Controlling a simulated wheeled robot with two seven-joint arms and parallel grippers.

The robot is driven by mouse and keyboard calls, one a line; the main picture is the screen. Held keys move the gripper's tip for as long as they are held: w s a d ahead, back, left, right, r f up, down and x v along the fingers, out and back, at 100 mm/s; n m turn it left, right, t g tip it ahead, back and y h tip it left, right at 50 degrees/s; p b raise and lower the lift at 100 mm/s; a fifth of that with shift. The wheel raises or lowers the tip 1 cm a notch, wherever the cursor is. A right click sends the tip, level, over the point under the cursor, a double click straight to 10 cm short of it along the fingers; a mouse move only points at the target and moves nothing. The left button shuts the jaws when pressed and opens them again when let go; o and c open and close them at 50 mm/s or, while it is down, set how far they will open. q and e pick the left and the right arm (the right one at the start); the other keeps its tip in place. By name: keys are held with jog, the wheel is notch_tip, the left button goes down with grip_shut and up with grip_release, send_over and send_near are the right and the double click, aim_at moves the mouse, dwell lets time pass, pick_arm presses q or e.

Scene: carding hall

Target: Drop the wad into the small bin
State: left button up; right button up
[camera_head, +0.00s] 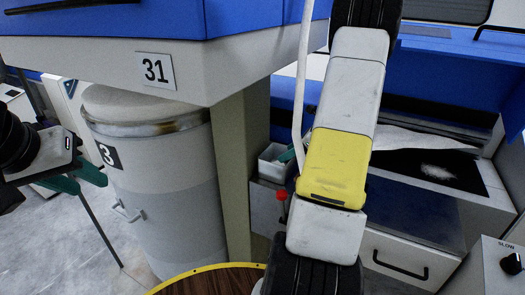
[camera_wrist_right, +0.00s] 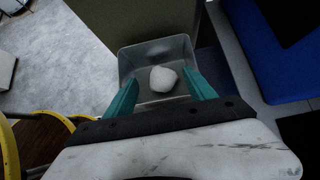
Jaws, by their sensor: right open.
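The small bin (camera_head: 271,172) is a grey open box beside the beige post in the head view, partly hidden by my right arm. In the right wrist view the bin (camera_wrist_right: 126,66) lies straight below my right gripper (camera_wrist_right: 160,88). That gripper is open, its two teal fingers apart over the bin. The wad (camera_wrist_right: 163,78) is a white lump seen inside the bin's outline, between the fingers and touching neither. In the head view only a bit of a right teal finger shows.
A large grey drum (camera_head: 165,200) stands under the blue machine marked 31 (camera_head: 155,70). A red knob (camera_head: 282,195) is close to my right arm. White fibre (camera_head: 437,172) lies on a black surface at the right. A yellow-edged round wooden top (camera_head: 215,281) is in front.

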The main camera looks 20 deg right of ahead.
jog(key=v, duration=0.5)
jog(key=shift+s+d, duration=0.1)
dwell(0.4)
